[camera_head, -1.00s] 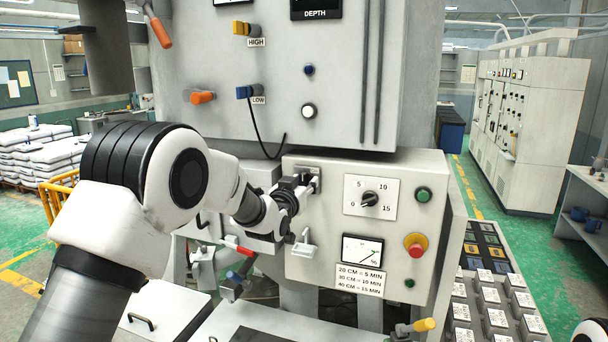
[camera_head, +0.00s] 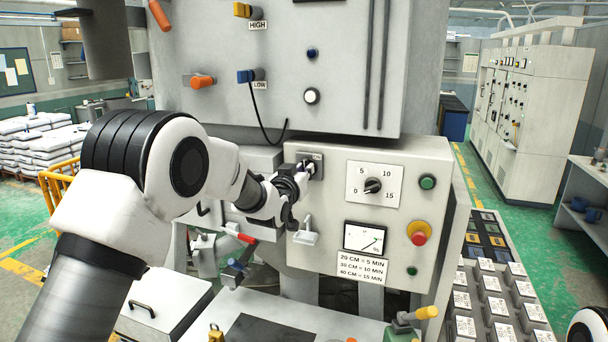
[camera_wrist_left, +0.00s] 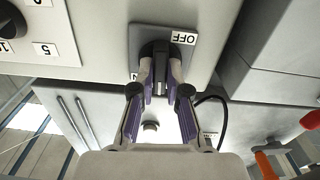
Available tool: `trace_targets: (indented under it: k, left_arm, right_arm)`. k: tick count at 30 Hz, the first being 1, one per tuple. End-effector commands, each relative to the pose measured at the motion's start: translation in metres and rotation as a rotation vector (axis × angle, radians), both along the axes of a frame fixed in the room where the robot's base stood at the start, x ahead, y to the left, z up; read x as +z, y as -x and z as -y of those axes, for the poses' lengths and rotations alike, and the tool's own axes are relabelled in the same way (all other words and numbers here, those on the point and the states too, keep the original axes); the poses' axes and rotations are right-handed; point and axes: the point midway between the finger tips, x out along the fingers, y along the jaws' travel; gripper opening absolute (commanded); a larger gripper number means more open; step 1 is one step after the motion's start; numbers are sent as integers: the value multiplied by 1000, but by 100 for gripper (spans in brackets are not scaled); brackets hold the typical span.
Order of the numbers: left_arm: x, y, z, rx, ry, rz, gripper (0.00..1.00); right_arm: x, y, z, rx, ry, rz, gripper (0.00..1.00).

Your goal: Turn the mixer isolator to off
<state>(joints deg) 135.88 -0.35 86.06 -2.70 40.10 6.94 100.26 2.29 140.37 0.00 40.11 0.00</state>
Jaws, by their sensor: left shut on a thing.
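The mixer isolator is a dark rotary knob (camera_wrist_left: 160,52) on a grey plate (camera_head: 317,158) at the upper left of the light grey control panel. In the left wrist view an OFF label (camera_wrist_left: 184,38) reads upside down beside the knob, and the end of another label, an N, shows past the finger. My left gripper (camera_wrist_left: 160,75) is shut on the knob, a finger on each side. In the head view the gripper (camera_head: 306,172) reaches the panel from the left and hides most of the knob. My right gripper is not seen.
Right of the isolator are a timer dial (camera_head: 372,186), a green button (camera_head: 427,182) and a red emergency stop (camera_head: 419,232). A white lever (camera_head: 307,233) sticks out just below my gripper. A black cable (camera_head: 262,118) hangs above it.

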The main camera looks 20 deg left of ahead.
Motion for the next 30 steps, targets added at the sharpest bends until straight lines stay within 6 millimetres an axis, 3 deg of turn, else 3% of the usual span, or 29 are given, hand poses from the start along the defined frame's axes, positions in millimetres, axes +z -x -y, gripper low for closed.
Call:
trace_targets:
  k: [15, 30]
  left_arm:
    - [0, 0, -3, 0, 419, -4, 0]
    - [1, 0, -5, 0, 895, -21, 0]
  right_arm:
    - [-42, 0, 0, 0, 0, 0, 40]
    - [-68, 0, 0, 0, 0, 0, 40]
